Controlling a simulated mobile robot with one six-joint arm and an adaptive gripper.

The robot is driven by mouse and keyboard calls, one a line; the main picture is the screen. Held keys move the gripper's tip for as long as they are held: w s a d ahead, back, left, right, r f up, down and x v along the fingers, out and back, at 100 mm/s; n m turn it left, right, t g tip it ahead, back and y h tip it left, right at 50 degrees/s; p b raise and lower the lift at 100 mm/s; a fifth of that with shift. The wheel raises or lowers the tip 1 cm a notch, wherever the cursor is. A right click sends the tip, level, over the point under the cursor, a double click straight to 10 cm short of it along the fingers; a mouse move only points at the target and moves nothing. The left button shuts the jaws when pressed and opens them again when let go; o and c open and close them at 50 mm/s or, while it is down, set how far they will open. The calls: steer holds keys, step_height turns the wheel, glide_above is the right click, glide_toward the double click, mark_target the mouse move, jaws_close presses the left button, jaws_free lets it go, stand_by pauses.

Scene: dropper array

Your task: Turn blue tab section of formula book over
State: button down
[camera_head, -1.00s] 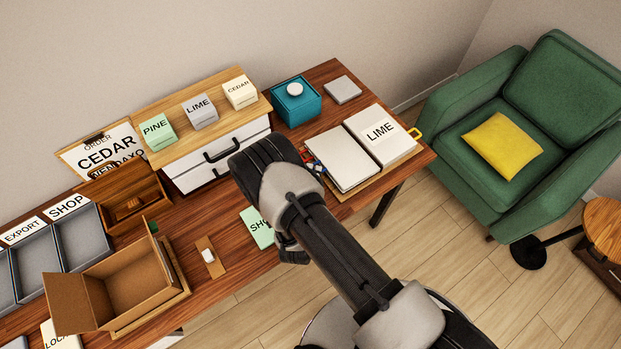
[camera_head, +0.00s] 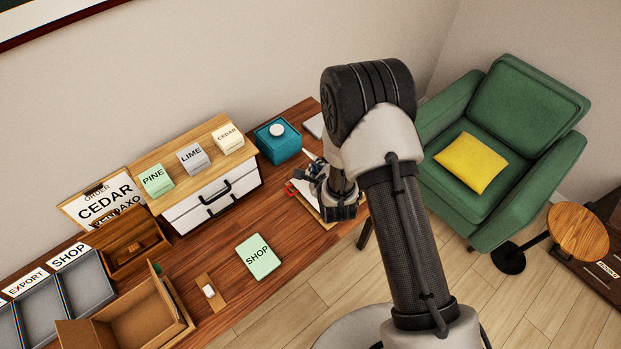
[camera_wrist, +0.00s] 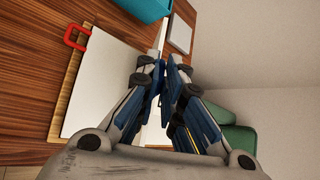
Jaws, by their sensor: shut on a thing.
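The formula book lies open on a tan board at the right end of the desk, mostly hidden by my arm in the head view. In the wrist view its white page (camera_wrist: 100,85) lies flat, with a red tab (camera_wrist: 75,36) at its edge. My gripper (camera_wrist: 163,72) is over the book, its jaws shut on a thin white section (camera_wrist: 161,35) seen almost edge-on and raised. My gripper (camera_head: 318,172) also shows low over the book in the head view. I cannot make out the blue tab; the fingers cover much of the held section.
A teal box (camera_head: 278,142) and a grey slab (camera_head: 314,125) stand behind the book. A drawer unit (camera_head: 213,200) is to the left. A green armchair (camera_head: 490,165) is at the right.

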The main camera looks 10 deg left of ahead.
steer(key=shift+w+d+r+b, duration=0.2)
steer(key=shift+w+d+r, duration=0.3)
steer(key=shift+w+d, duration=0.15)
steer(key=shift+w+d+r+b, duration=0.15)
steer(key=shift+w+d+r, duration=0.3)
steer(key=shift+w+d, duration=0.15)
steer(key=c, duration=1.8)
jaws_free()
steer(key=shift+w, duration=0.15)
steer(key=shift+o, duration=0.4)
steer(key=shift+a, duration=0.1)
steer(key=v, duration=1.2)
